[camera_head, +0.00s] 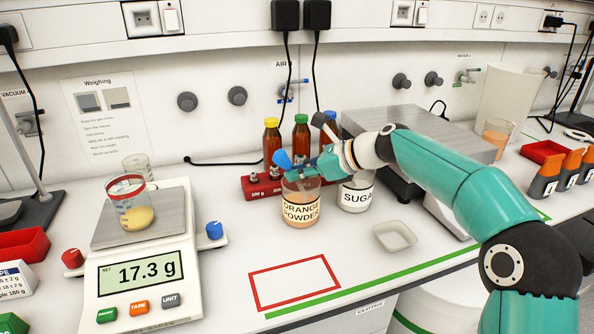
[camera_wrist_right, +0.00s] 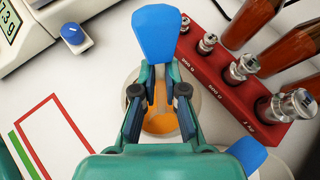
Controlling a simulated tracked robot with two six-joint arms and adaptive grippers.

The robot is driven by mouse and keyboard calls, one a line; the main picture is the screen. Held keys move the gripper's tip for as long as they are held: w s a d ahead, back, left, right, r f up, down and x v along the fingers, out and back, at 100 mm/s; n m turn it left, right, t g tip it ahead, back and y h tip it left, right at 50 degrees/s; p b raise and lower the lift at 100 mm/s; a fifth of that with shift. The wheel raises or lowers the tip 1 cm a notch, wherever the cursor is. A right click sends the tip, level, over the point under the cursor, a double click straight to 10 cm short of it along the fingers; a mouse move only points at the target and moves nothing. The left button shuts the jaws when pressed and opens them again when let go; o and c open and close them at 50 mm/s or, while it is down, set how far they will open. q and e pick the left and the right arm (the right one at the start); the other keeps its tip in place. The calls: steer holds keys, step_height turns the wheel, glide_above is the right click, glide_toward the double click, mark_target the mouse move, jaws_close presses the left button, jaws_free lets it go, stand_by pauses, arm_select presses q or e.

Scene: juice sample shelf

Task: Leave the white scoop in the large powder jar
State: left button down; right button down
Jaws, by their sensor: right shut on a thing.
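The jar labelled ORANGE POWDER (camera_head: 300,222) stands on the bench, orange powder inside. My right gripper (camera_head: 305,167) is over its mouth, shut on a scoop whose broad blue handle end (camera_head: 282,160) sticks out past the fingertips. In the right wrist view the blue handle (camera_wrist_right: 155,32) shows beyond the fingers (camera_wrist_right: 158,80), with orange powder (camera_wrist_right: 160,124) below. My left gripper is out of view.
The SUGAR jar (camera_head: 356,199) stands close on the right. A red weight block (camera_head: 262,187) and bottles (camera_head: 271,142) stand behind. A scale (camera_head: 143,272) with a beaker reads 17.3 g at left. A white dish (camera_head: 394,237) sits right; the red-outlined area (camera_head: 294,283) is empty.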

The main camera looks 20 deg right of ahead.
stand_by(0.3)
steer(key=c, duration=1.2)
jaws_free()
steer(key=shift+f, duration=0.1)
steer(key=shift+o, duration=0.2)
steer(key=v, duration=1.2)
steer(key=shift+s, duration=0.1)
